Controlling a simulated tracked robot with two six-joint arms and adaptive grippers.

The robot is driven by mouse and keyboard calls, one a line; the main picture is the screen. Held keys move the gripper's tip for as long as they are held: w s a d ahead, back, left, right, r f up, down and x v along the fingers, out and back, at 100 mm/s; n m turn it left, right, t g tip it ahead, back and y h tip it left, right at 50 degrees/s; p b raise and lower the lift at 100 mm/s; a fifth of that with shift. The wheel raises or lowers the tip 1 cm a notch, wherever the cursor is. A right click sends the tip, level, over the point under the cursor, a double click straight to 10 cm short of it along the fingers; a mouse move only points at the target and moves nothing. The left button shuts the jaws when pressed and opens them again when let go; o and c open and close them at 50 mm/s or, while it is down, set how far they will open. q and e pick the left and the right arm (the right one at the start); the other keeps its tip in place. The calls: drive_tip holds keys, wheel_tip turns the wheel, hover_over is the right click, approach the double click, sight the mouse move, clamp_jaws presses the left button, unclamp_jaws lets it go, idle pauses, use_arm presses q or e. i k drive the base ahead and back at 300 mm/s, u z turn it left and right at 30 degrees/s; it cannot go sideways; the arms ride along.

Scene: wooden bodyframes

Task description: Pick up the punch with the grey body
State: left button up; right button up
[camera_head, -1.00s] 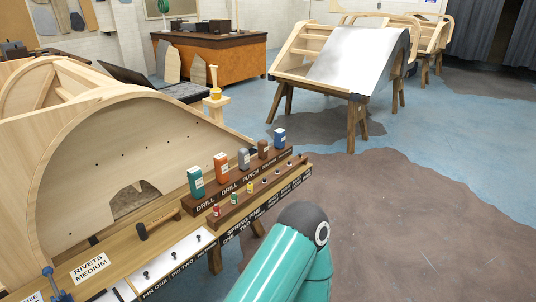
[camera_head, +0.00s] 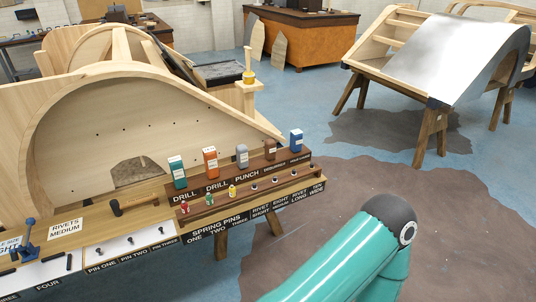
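The punch with the grey body (camera_head: 242,156) stands upright in the dark wooden tool rack (camera_head: 215,190), above the label PUNCH. It is between an orange-bodied drill (camera_head: 210,161) on its left and a brown-bodied tool (camera_head: 270,149) on its right. A teal-bodied drill (camera_head: 177,171) stands at the rack's left end and a blue-bodied tool (camera_head: 296,140) at its right end. Neither of my grippers shows in the head view. Only a teal link of one of my arms shows at the lower right, apart from the rack.
A row of small pins and rivet tools lines the rack's front step. A hammer (camera_head: 117,207) lies on the bench to the left, near the RIVETS MEDIUM card (camera_head: 65,228). A large wooden bodyframe (camera_head: 75,140) rises behind. Open floor (camera_head: 370,185) lies to the right.

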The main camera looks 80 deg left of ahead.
sight(241, 150)
drive_tip(key=z, duration=0.1)
drive_tip(key=i, duration=1.3)
drive_tip(key=u, duration=1.8)
drive_tip(key=i, duration=0.2)
drive_tip(key=u, duration=2.15)
drive_tip(key=k, duration=0.6)
drive_tip(key=u, duration=0.35)
drive_tip(key=i, duration=1.65)
drive_tip(key=z, duration=0.35)
